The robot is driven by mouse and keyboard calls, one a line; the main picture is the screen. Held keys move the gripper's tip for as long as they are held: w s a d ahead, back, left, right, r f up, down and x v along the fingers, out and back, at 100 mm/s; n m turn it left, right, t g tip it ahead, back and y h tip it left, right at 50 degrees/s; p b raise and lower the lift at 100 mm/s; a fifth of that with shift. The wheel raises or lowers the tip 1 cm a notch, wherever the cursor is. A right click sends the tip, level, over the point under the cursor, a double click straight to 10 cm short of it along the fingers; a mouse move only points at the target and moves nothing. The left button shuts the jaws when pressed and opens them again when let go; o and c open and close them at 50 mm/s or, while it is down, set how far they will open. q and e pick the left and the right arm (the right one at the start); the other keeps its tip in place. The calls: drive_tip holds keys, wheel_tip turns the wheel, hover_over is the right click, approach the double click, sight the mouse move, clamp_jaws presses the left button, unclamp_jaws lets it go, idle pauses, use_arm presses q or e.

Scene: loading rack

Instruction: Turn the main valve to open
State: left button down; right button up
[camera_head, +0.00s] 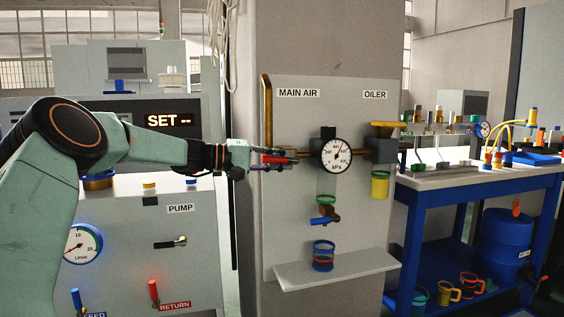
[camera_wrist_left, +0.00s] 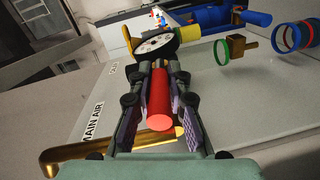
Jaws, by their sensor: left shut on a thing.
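The main valve's red handle (camera_head: 275,160) is on the brass pipe under the MAIN AIR label (camera_head: 298,93). It lies roughly level, in line with the pipe, in the head view. My left gripper (camera_head: 262,158) reaches in from the left and is shut on the handle. In the left wrist view the red handle (camera_wrist_left: 159,100) lies between the two fingers of the gripper (camera_wrist_left: 158,95). The round kPa gauge (camera_head: 337,155) is just right of the valve, with its needle pointing up and to the right. The valve body is partly hidden by my fingers. My right gripper is not in view.
The grey panel (camera_head: 290,230) also carries an oiler (camera_head: 380,184), a blue-handled drain valve (camera_head: 325,219) and a shelf (camera_head: 335,268) with a cup. A PUMP cabinet (camera_head: 190,260) stands at the left. A blue workbench (camera_head: 480,180) stands at the right.

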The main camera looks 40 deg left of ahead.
use_arm(q)
drive_tip(key=c, duration=1.3)
unclamp_jaws()
drive_tip(key=v, duration=1.2)
